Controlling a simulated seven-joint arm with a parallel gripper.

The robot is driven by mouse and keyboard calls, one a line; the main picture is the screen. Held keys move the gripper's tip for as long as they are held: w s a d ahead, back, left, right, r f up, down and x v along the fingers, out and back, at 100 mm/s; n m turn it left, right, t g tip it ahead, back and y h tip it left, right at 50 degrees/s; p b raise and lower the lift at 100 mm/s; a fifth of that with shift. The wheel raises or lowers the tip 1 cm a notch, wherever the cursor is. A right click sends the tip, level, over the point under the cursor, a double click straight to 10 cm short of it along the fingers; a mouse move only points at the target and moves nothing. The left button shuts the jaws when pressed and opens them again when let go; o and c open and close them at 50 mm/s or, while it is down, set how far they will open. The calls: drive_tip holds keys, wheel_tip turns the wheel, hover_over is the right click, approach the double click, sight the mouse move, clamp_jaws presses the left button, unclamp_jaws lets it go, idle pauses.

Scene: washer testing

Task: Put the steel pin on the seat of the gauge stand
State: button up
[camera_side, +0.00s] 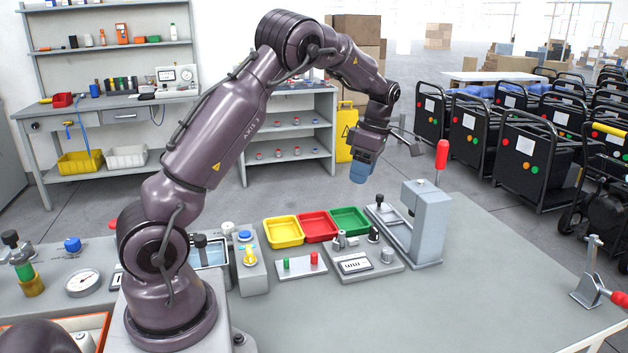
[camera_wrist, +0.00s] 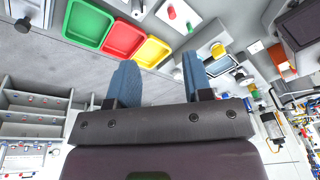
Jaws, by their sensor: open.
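A grey base with a small display (camera_side: 355,264), which looks like the gauge stand, sits on the table in the side view. Small upright metal parts (camera_side: 341,238) stand at its back left, and a short steel cylinder (camera_side: 387,255) is at its right side. I cannot tell which of these is the steel pin or which spot is the seat. My gripper (camera_side: 361,172) hangs above and behind the base, clear of the table. In the wrist view its blue fingers (camera_wrist: 160,72) are apart, with nothing visible between them.
Yellow (camera_side: 283,231), red (camera_side: 318,226) and green (camera_side: 350,220) trays stand behind the base. A tall grey press (camera_side: 429,225) with a red handle is to its right. A plate with green and red pegs (camera_side: 301,267) is to its left.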

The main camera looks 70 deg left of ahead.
drive_tip(key=s+d+r+m+t, duration=0.3)
drive_tip(key=s+d+r+m, duration=0.1)
drive_tip(key=d+r+m, duration=0.55)
drive_tip(key=s+d+r+m+t, duration=0.1)
drive_tip(key=s+d+m+t, duration=0.4)
drive_tip(key=s+d+m, duration=0.9)
drive_tip(key=s+m, duration=0.1)
drive_tip(key=m, duration=0.3)
drive_tip(key=shift+s+r+h, duration=0.15)
drive_tip(key=shift+r+h, duration=0.15)
drive_tip(key=shift+r, duration=0.05)
drive_tip(key=shift+m, duration=0.25)
